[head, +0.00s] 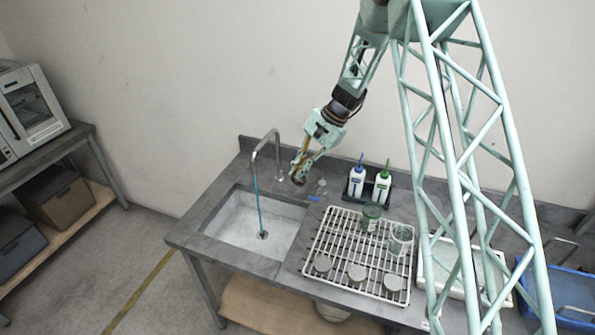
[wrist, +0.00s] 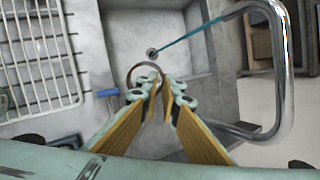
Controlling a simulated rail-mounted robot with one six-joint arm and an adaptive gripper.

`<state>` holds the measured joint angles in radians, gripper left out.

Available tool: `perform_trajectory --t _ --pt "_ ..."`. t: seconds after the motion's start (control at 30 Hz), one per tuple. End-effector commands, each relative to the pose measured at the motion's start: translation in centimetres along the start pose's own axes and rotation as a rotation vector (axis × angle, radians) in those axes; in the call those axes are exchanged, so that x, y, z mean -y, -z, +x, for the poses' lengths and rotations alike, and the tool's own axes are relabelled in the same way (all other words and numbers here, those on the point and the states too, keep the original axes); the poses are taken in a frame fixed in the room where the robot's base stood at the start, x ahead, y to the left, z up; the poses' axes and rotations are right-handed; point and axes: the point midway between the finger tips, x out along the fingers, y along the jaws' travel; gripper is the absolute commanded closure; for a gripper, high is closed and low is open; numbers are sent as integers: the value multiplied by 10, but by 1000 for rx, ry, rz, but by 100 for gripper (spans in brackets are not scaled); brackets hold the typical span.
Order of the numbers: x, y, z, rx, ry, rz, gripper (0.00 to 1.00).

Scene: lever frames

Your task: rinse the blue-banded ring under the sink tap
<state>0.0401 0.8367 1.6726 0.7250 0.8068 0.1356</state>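My gripper (head: 301,170) is at the sink's back right, beside the tap (head: 266,146). In the wrist view, its fingertips (wrist: 161,86) are close together on the edge of a thin brownish ring (wrist: 134,70). The ring also shows dark and small at the fingertips in the head view (head: 298,181). No blue band can be made out on it. A blue-green stream of water (head: 257,202) runs from the tap to the drain of the grey sink (head: 226,220). The ring is apart from the stream, to its right in the head view.
A white wire rack (head: 313,250) with jars and several grey discs stands right of the sink. Two bottles (head: 357,180) (head: 382,186) stand in a dark caddy behind it. A small blue piece (head: 315,198) lies by the sink's right edge. The tap arches beside my gripper.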

Motion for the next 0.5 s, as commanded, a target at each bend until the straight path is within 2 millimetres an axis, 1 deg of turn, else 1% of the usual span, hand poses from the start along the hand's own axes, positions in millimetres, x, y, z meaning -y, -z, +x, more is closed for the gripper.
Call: perform_trajectory --t 0.27,0.5 --pt "2 -2 2 0 0 0 100" --pt "8 -8 9 1 0 -1 100"
